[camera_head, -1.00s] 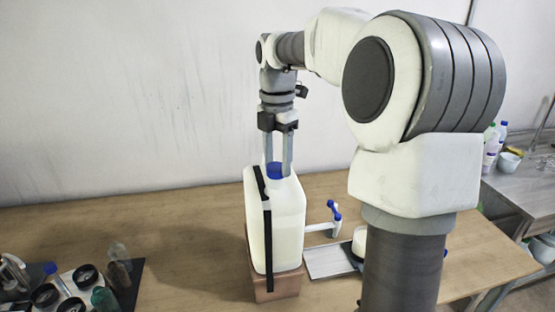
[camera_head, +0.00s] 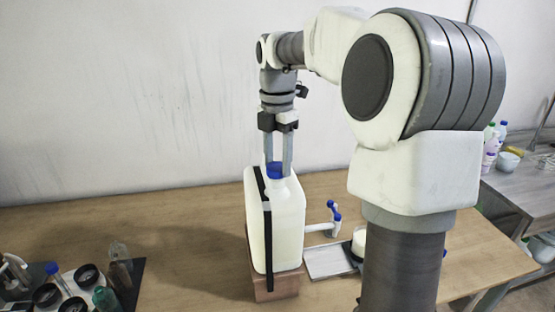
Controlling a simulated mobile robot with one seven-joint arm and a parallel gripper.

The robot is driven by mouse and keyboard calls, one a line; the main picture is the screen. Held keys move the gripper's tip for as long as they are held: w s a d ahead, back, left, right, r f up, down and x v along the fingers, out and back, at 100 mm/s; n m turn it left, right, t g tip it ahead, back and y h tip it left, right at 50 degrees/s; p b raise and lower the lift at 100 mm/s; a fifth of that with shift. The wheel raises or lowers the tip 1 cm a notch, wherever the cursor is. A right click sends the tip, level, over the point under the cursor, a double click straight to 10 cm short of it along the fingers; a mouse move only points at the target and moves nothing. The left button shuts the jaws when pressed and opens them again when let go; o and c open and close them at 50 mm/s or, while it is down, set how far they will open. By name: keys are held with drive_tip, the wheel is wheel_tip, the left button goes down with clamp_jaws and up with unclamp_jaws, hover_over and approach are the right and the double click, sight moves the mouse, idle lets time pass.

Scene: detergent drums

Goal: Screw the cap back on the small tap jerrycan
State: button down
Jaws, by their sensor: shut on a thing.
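The small tap jerrycan (camera_head: 287,228) is a white upright container with a black strap, standing on a brown block (camera_head: 277,284). A white tap with a blue handle (camera_head: 334,219) sticks out from its right side. The blue cap (camera_head: 274,171) is at the top of the jerrycan, at its neck. My gripper (camera_head: 276,168) points straight down from above, with its two grey fingers shut on the blue cap. How far the cap is seated on the neck cannot be told from here.
A tray (camera_head: 328,261) with a white-filled container (camera_head: 359,241) stands right of the jerrycan, partly behind my arm. A dark mat with bottles and black-lidded jars (camera_head: 88,276) lies at the front left. The wooden table (camera_head: 170,240) is clear between. A side counter with bottles (camera_head: 492,146) is at right.

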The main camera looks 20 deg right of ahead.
drive_tip(key=shift+f, duration=1.15)
idle(1.8)
drive_tip(key=m, duration=0.3)
drive_tip(key=shift+m+p, duration=0.3)
drive_tip(key=shift+m, duration=0.1)
drive_tip(key=shift+s+f+m, duration=0.1)
drive_tip(key=shift+m, duration=0.9)
drive_tip(key=shift+m+p, duration=0.4)
drive_tip(key=shift+m, duration=0.8)
drive_tip(key=m, duration=0.3)
drive_tip(key=shift+s+a, duration=0.1)
drive_tip(key=shift+m, duration=0.3)
